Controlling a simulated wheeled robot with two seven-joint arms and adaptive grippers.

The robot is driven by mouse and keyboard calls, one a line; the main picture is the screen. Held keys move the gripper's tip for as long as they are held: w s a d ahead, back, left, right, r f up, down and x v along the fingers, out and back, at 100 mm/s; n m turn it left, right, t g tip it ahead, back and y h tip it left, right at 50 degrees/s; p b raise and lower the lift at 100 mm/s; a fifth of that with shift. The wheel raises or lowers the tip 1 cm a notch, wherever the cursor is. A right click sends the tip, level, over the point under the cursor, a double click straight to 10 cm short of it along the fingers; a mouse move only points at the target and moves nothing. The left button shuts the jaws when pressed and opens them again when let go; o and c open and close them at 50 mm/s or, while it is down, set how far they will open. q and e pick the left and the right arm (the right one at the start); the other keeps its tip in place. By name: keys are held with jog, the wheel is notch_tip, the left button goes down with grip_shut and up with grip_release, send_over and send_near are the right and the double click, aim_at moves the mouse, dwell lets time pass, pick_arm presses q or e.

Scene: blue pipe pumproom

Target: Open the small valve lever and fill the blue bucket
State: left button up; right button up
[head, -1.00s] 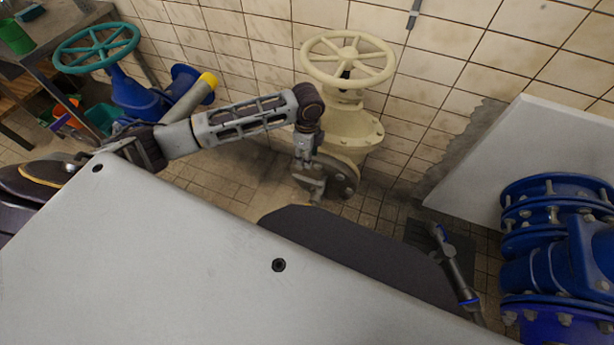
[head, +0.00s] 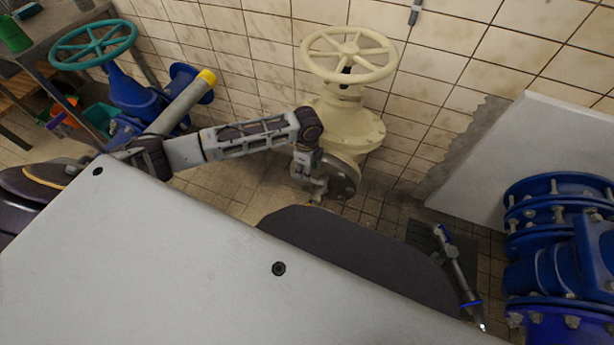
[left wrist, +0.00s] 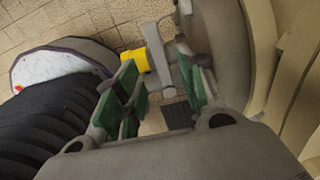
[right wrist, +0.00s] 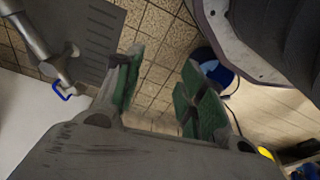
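The small valve shows in the left wrist view as a grey metal lever (left wrist: 158,58) beside a yellow piece (left wrist: 133,62). My left gripper (left wrist: 160,90) is open, its green-padded fingers to either side of the lever's lower end; I cannot tell if they touch it. In the head view my left gripper (head: 314,190) hangs beside the cream valve's flange. A blue rounded thing, probably the bucket (right wrist: 222,74), shows in the right wrist view, partly hidden by my right finger and a dark body. My right gripper (right wrist: 160,95) is open and empty.
A cream handwheel valve (head: 352,125) stands by the tiled wall. A teal handwheel (head: 94,45) is at left, blue flanged pipes (head: 550,235) at right. A metal rod with blue parts (head: 457,270) is near a dark floor grate (head: 425,235). Tiled floor lies between.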

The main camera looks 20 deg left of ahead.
pick_arm(q)
jog(key=shift+f+b, duration=0.5)
jog(key=shift+f, duration=1.8)
pick_arm(e)
jog(key=shift+w+a+r, duration=0.1)
jog(key=shift+a+r, duration=0.15)
jog(key=shift+r, duration=0.7)
jog(key=shift+a+r, duration=0.2)
jog(key=shift+r, duration=0.7)
pick_arm(q)
grip_shut()
